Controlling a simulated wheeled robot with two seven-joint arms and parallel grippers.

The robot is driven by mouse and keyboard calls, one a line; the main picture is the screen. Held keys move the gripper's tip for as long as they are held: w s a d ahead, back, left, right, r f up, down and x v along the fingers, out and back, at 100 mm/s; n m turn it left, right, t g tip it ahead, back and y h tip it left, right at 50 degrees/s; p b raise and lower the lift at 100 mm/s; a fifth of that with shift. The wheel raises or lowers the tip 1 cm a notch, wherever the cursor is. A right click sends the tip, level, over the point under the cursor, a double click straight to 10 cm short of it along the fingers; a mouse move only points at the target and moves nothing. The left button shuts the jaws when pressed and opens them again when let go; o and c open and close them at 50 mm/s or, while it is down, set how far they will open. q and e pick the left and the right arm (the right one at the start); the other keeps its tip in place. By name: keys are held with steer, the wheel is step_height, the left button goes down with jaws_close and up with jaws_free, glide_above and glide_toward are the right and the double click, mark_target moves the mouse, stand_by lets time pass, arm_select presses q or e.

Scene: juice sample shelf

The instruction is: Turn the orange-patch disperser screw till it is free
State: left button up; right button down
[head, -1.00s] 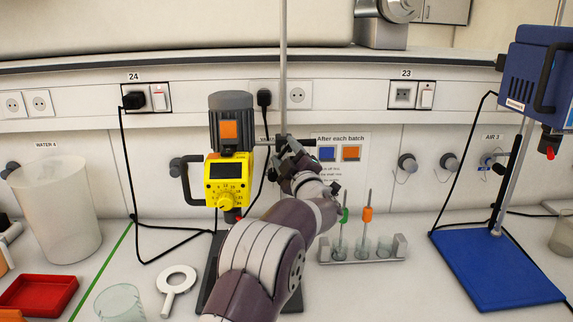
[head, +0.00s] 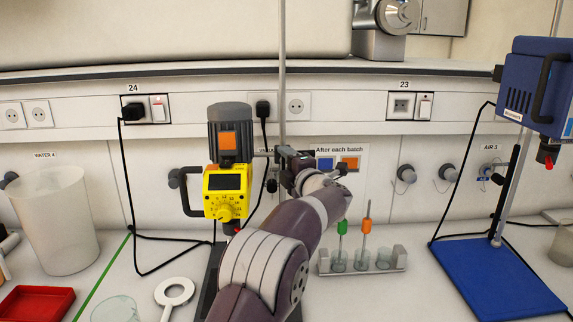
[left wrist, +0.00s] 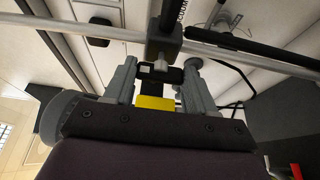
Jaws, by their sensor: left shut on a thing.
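The orange-patch disperser (head: 229,180) has a grey motor top with an orange square and a yellow front with a dial. It hangs upright beside a metal stand rod (head: 282,80), on a dark clamp. My left gripper (head: 285,160) is at the clamp, right of the disperser, and hides the screw in the head view. In the left wrist view the dark screw (left wrist: 172,75) sits between the two grey fingers of my left gripper (left wrist: 158,78), in front of the black clamp block (left wrist: 164,40). The gripper is shut on the screw. My right gripper is not in view.
A tube rack (head: 362,262) with green and orange tools stands right of my arm. A blue stand base (head: 495,275) carries a blue device (head: 538,85) at right. A clear beaker (head: 55,215), red tray (head: 35,303) and white ring (head: 175,292) are at left.

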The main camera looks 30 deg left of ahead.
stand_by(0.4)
arm_select(q)
steer(key=o, duration=1)
steer(key=shift+o, duration=0.2)
steer(key=b+v, duration=0.2)
steer(key=v, duration=1)
steer(key=shift+s+d+b, duration=0.2)
steer(key=shift+d+b, duration=0.1)
